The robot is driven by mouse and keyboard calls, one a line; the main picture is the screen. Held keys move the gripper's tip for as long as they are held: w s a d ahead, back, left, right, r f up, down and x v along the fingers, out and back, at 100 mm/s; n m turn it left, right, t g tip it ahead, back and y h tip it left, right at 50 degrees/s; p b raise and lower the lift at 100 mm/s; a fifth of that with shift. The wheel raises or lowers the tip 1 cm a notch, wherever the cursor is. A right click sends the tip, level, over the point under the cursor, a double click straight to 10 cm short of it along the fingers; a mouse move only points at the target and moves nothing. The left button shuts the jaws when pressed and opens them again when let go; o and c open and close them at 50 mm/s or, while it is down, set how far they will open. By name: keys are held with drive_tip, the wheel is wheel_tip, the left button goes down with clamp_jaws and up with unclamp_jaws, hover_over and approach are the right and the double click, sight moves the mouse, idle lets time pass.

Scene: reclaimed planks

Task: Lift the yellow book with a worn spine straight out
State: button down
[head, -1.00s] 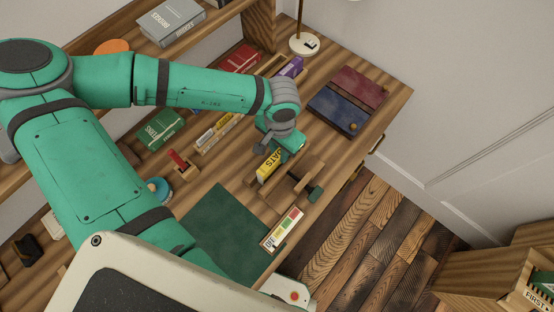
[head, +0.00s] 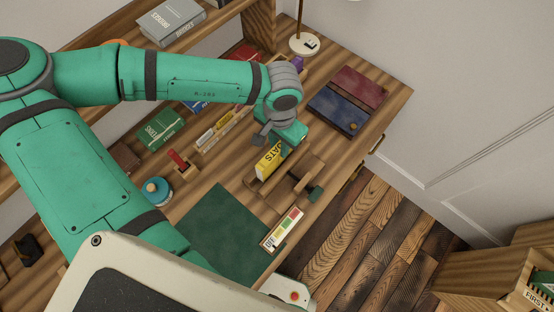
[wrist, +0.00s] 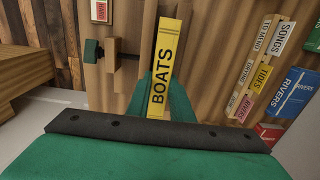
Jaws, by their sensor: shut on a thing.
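The yellow book (head: 269,161) is upright, with BOATS in dark letters on its spine. My gripper (head: 284,142) is shut on it near its far end in the head view. In the wrist view the spine of the yellow book (wrist: 163,62) faces the camera, and the green fingers of my gripper (wrist: 160,98) close on both sides of it. A wooden holder (head: 290,182) with a green knob is beside the book. I cannot tell whether the book's lower edge is clear of it. Wear on the spine is too small to make out.
A row of thin books (head: 222,130) stands to the left, with a green book (head: 161,128) beyond it. A dark green mat (head: 222,232) lies in front. Red and blue folders (head: 338,110) lie at the right, near the desk edge. A lamp base (head: 304,43) stands behind.

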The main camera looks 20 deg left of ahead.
drive_tip(key=shift+r, duration=1.55)
